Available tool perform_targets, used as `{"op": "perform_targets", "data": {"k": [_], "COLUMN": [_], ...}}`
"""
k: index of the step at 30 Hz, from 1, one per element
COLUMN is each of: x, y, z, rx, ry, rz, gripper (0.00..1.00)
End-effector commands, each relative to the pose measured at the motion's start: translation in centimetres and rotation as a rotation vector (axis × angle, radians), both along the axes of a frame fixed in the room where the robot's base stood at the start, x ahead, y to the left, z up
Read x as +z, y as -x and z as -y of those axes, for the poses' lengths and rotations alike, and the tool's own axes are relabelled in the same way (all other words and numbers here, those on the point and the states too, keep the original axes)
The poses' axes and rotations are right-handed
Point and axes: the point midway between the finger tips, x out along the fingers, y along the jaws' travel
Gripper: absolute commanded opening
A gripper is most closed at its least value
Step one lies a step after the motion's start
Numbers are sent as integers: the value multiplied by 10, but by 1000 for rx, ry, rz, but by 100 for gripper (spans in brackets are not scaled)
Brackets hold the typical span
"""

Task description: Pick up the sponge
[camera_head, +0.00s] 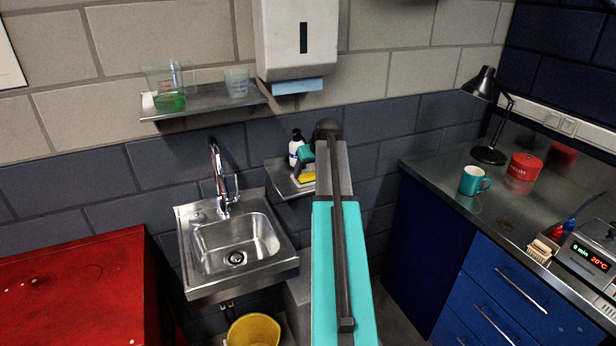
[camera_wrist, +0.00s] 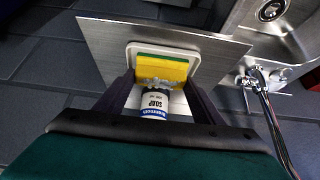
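The sponge (camera_head: 307,178) is yellow with a green layer. In the wrist view the sponge (camera_wrist: 160,70) lies in a white dish (camera_wrist: 133,49) on a metal shelf. My gripper (camera_wrist: 161,82) is open, with its two dark fingers spread to either side of the sponge's width. I cannot tell how far the fingertips are above it. A white soap bottle (camera_wrist: 155,103) shows between the fingers and covers part of the sponge's near edge. In the head view my arm hides the right part of the shelf.
The soap bottle (camera_head: 296,147) stands on the small shelf (camera_head: 283,184) close behind the sponge. A sink (camera_head: 237,245) with a tall tap (camera_head: 219,175) is at the left. A paper towel dispenser (camera_head: 296,40) hangs above. A counter with a teal mug (camera_head: 474,180) is at the right.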

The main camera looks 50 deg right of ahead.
Motion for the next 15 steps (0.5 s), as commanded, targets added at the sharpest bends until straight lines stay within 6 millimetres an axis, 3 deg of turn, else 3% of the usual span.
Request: {"op": "perform_targets", "data": {"k": [15], "x": [6], "y": [0], "z": [0], "rx": [0], "ry": [0], "rz": [1], "gripper": [41]}}
